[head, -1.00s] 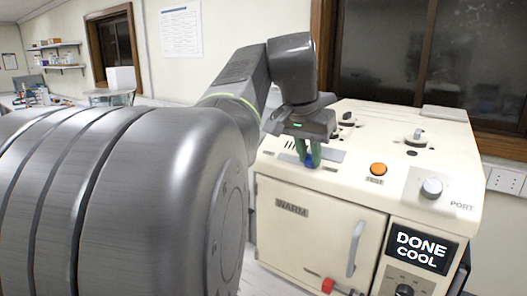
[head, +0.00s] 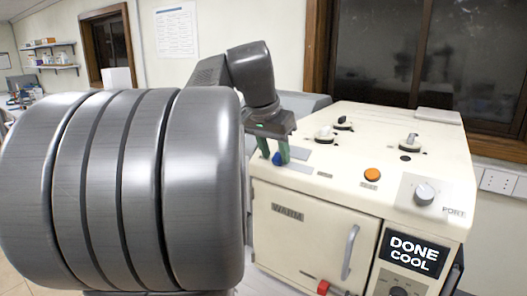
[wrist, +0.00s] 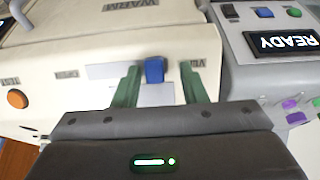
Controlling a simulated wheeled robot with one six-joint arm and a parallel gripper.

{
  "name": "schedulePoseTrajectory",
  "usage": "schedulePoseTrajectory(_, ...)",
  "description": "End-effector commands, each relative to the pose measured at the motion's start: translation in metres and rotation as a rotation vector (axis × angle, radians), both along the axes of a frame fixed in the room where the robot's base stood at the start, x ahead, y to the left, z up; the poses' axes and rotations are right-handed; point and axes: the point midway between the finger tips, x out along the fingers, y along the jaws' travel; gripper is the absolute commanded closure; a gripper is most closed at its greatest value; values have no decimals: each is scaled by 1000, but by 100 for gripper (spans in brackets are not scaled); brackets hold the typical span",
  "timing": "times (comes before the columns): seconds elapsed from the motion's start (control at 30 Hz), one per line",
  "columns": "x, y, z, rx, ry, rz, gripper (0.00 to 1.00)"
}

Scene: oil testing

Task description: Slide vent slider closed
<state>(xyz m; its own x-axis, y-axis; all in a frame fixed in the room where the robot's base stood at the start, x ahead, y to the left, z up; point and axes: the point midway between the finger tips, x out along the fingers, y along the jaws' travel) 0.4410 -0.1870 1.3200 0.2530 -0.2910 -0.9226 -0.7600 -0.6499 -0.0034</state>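The vent slider shows as a blue knob (head: 277,159) at the left end of the cream machine's top. The wrist view shows the blue knob (wrist: 155,70) upright beside a pale plate, near the VENT label (wrist: 198,63). My gripper (head: 273,150) is over it with its green fingers lowered, one on each side of the knob. In the wrist view my gripper (wrist: 158,85) is open; the left finger is very near the knob, perhaps touching. A clear gap separates the knob from the right finger. The slider's slot is not clearly visible.
The cream machine (head: 325,235) has an orange button (head: 372,175), a grey dial (head: 424,193) and low fittings on top. Its display (head: 413,253) reads DONE COOL. A grey device (wrist: 270,60) with a READY display stands close beside it.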

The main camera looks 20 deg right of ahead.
Motion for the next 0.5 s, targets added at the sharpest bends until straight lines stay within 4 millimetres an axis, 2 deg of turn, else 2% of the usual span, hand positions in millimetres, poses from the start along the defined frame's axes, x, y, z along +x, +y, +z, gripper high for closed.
schedulePoseTrajectory(0.33, -1, 1, 2, -1, 2, 0, 60)
schedulePoseTrajectory(0.5, -7, 8, 24, -1, 0, 2, 60)
